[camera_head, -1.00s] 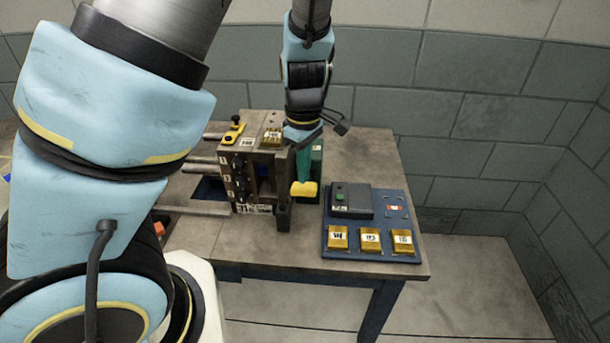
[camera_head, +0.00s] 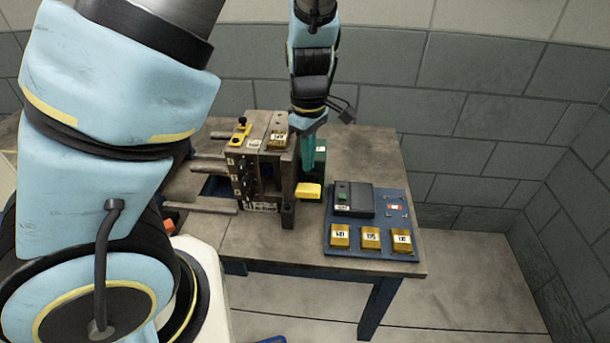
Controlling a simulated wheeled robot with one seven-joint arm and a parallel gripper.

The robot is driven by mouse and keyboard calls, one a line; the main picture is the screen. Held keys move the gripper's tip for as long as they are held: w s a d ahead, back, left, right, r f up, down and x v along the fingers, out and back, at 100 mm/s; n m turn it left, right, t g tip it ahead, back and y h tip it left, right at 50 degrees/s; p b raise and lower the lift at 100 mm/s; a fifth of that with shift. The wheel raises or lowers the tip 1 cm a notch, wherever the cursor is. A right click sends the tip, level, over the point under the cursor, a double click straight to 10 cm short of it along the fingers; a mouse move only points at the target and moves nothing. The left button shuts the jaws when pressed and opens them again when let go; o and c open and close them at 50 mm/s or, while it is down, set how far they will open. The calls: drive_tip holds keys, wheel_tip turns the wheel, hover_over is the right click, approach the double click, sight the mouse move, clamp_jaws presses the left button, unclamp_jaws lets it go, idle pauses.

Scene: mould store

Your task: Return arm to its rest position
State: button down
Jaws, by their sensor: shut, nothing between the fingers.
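My arm comes in from the left and its far part hangs down over the table from the top of the view. My gripper (camera_head: 306,174) points down beside the right face of the grey-brown mould block (camera_head: 268,188). Its teal fingers are shut with nothing seen between them. A yellow piece (camera_head: 308,191) shows right at the fingertips; whether they touch it cannot be told. The gripper partly hides the green part (camera_head: 320,157) behind it.
A blue board (camera_head: 366,247) at the table's right carries a dark box (camera_head: 352,198) with a green button and several gold labelled blocks. Metal rods extend left from the mould block. The table's (camera_head: 365,150) back right is bare. A block wall stands behind.

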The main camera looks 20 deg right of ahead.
drive_tip(key=a+r+m+b, duration=0.2)
drive_tip(key=a+m, duration=0.2)
drive_tip(key=a, duration=0.8)
drive_tip(key=w+a+r+m+t+b, duration=0.1)
drive_tip(key=a+r+m, duration=0.2)
drive_tip(key=a, duration=1)
drive_tip(key=shift+w+r+m+t+b, duration=0.25)
drive_tip(key=shift+r+m+t+b, duration=0.1)
drive_tip(key=shift+m, duration=0.25)
drive_tip(key=c, duration=1.5)
unclamp_jaws()
drive_tip(key=shift+a, duration=0.1)
